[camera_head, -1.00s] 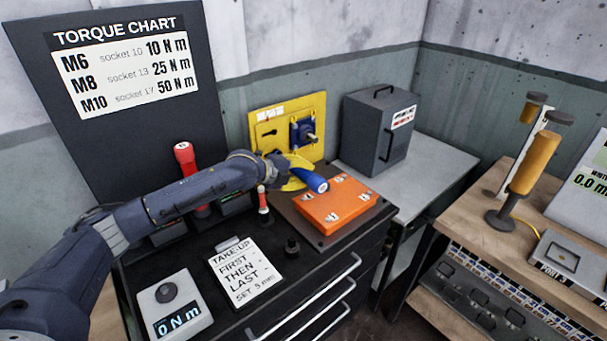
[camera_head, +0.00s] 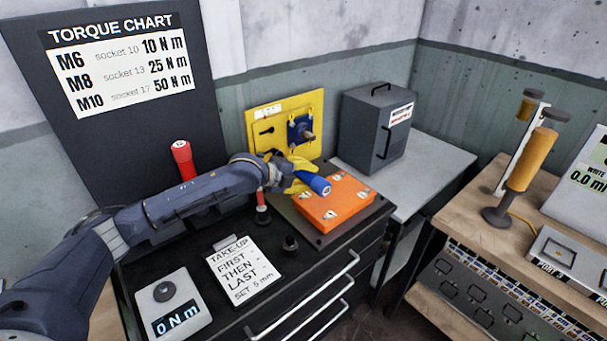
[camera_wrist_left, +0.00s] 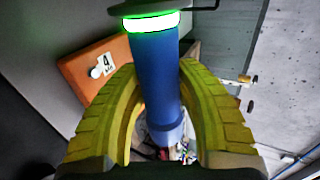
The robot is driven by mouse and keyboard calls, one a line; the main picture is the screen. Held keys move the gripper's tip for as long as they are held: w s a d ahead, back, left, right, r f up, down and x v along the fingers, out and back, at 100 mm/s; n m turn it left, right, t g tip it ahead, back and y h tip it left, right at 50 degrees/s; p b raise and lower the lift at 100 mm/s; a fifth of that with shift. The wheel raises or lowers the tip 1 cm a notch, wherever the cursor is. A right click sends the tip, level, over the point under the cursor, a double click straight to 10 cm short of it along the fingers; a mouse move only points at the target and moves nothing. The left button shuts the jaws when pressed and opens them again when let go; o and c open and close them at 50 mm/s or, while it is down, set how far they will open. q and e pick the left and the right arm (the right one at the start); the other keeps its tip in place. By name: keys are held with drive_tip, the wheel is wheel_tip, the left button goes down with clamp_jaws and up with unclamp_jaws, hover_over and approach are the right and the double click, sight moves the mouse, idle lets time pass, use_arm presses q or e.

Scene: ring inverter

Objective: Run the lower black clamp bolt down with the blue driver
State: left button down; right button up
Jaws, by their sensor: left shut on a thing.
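My left gripper (camera_head: 300,177) has yellow fingers and is shut on the blue driver (camera_head: 318,185), above the left part of the orange block. In the left wrist view the blue driver (camera_wrist_left: 155,75) stands between the yellow fingers (camera_wrist_left: 158,110), with a glowing green ring near its top end. A yellow panel (camera_head: 270,145) stands upright behind, with a blue clamp part (camera_head: 301,130) on it. I cannot make out the lower black clamp bolt; the driver's working end is hidden in the head view. My right gripper is not in view.
The orange block (camera_head: 345,203) with numbered white tags lies on the black cabinet top. A red-handled tool (camera_head: 183,158), a torque readout (camera_head: 172,300) and a take-up note card (camera_head: 243,270) stand nearby. A grey box (camera_head: 375,125) is on the grey bench at right.

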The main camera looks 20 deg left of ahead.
use_arm(q)
drive_tip(key=shift+s+d+r, duration=0.15)
drive_tip(key=shift+s+d, duration=0.4)
drive_tip(key=shift+d, duration=0.35)
